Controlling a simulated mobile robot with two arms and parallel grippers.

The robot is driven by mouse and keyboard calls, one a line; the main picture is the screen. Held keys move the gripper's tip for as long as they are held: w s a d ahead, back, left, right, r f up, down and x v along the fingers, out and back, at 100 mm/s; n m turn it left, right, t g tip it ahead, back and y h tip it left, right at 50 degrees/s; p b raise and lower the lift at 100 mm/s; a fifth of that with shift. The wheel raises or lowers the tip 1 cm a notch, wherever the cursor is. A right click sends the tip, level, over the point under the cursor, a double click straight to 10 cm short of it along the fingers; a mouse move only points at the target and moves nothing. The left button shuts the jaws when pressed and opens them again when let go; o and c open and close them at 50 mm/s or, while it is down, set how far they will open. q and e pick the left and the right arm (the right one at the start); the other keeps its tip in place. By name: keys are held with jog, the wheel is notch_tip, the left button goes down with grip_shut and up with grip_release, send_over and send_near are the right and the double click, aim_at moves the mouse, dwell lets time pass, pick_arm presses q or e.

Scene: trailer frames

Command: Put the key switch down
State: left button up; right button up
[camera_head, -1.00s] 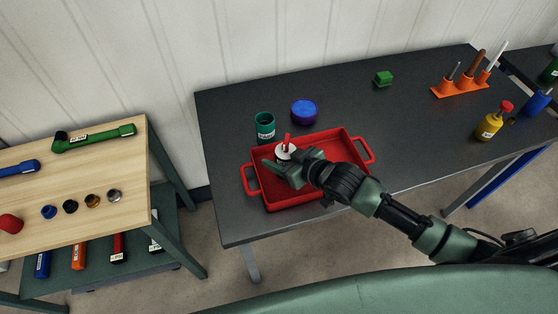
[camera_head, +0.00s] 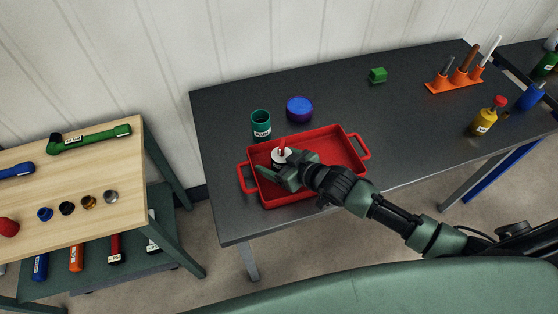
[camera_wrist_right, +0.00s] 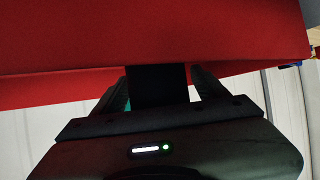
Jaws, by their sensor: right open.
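The key switch (camera_head: 280,157), a small piece with a white top and a red key standing up from it, is upright in the left part of the red tray (camera_head: 345,140). My right gripper (camera_head: 276,170) is low in the tray with its fingers around the switch. In the right wrist view a dark block (camera_wrist_right: 157,85), which seems to be the switch's body, sits between the two fingers. The jaws are open; a slight gap on each side is hard to see. The switch's underside is hidden. My left gripper is not in view.
A teal cup (camera_head: 261,124) and a blue round container (camera_head: 299,108) stand behind the tray. A green block (camera_head: 377,75), an orange tool holder (camera_head: 455,84) and a yellow bottle (camera_head: 484,121) are farther right. The dark table (camera_head: 400,115) is clear between them.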

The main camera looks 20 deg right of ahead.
jog(key=b+v, duration=0.1)
jog(key=v, duration=1)
jog(key=shift+s, duration=0.1)
jog(key=shift+s+d+r, duration=0.2)
jog(key=shift+s+r, duration=0.1)
jog(key=shift+r, duration=0.05)
